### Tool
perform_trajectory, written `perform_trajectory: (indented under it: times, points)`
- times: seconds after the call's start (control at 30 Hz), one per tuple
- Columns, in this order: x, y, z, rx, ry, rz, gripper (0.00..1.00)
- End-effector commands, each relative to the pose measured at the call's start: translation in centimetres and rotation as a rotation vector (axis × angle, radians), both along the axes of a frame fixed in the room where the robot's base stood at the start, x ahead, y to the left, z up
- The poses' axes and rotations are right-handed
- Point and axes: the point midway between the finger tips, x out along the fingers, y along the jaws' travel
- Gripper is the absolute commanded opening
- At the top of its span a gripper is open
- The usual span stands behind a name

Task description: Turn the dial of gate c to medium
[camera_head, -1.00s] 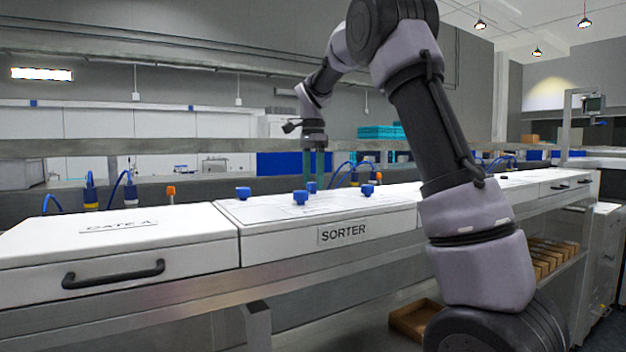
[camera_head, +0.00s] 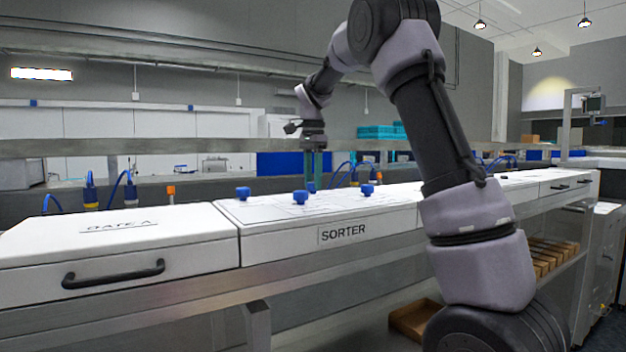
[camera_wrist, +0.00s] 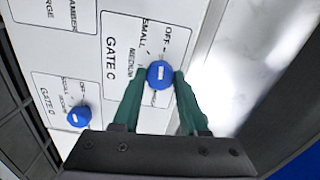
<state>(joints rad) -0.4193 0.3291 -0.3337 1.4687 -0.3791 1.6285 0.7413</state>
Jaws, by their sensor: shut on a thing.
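The blue dial of gate C (camera_wrist: 160,74) sits beside the printed words GATE C, OFF, SMALL and MEDIUM in the wrist view. A short white mark shows on its top; I cannot tell which setting it points to. My gripper (camera_wrist: 159,78) points down, its green fingers shut on this dial from both sides. In the head view my gripper (camera_head: 314,180) stands over the sorter panel (camera_head: 270,212), at the rear blue dial (camera_head: 311,187). The lower part of the gate C scale is partly hidden by the dial and fingers.
Another blue dial (camera_wrist: 78,117) is close by in the wrist view, on its own printed panel. Other dials stand at the left (camera_head: 243,193), front (camera_head: 300,197) and right (camera_head: 368,190) of the sorter top. The GATE A cover (camera_head: 60,245) lies left.

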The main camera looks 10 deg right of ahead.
Motion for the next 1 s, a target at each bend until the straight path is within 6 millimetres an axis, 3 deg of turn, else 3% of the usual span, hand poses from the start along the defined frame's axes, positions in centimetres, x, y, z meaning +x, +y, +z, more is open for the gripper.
perform_trajectory:
  times: [1.0]
  points:
    - [0.03,-0.03,0.08,0.001,-0.002,0.932,0.0]
